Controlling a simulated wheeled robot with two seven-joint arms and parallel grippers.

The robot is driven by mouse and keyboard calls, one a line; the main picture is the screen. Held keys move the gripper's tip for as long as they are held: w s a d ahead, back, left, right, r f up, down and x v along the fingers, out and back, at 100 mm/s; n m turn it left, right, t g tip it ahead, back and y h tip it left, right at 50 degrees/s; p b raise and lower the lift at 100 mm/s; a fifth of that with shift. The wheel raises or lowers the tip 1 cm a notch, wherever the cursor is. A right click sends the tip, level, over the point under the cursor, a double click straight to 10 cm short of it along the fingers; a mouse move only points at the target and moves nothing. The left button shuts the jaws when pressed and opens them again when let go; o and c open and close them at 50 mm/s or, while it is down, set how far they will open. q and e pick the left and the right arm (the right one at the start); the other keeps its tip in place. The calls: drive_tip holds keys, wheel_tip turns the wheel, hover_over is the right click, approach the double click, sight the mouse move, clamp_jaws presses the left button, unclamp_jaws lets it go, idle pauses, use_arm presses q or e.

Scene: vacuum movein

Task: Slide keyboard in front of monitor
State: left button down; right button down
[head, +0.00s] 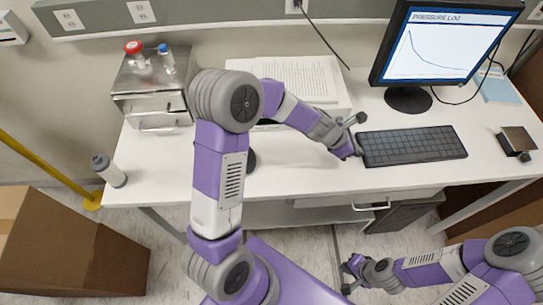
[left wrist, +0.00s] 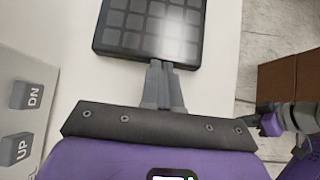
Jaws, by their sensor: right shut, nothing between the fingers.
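The black keyboard (head: 415,146) lies flat on the white desk, below the monitor (head: 440,45) and its round black stand (head: 408,99) in the head view. Its near end also shows in the left wrist view (left wrist: 150,28). My left gripper (head: 358,138) is at the keyboard's left end. In the left wrist view its two grey fingers (left wrist: 161,66) are together, tips at the keyboard's edge; I see nothing gripped between them. My right gripper (head: 347,274) is shut and empty, low over the floor in front of the desk.
A paper stack (head: 290,78) lies behind my left arm. A small dark box (head: 517,140) sits right of the keyboard, with clear desk between. A cardboard box (head: 70,245) is on the floor.

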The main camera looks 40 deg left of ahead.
idle(0.3)
use_arm(q)
drive_tip(key=shift+s+a, duration=0.2)
drive_tip(key=shift+a, duration=0.05)
wheel_tip(320, 180, up, 6)
drive_tip(key=p, duration=0.4)
drive_tip(key=shift+d, duration=0.1)
drive_tip(key=p, duration=0.5)
hover_over(413, 148)
drive_tip(key=a, duration=0.1)
drive_tip(key=shift+s+a+f, duration=0.1)
drive_tip(key=shift+s+f, duration=0.35)
drive_tip(key=shift+w+d, duration=0.6)
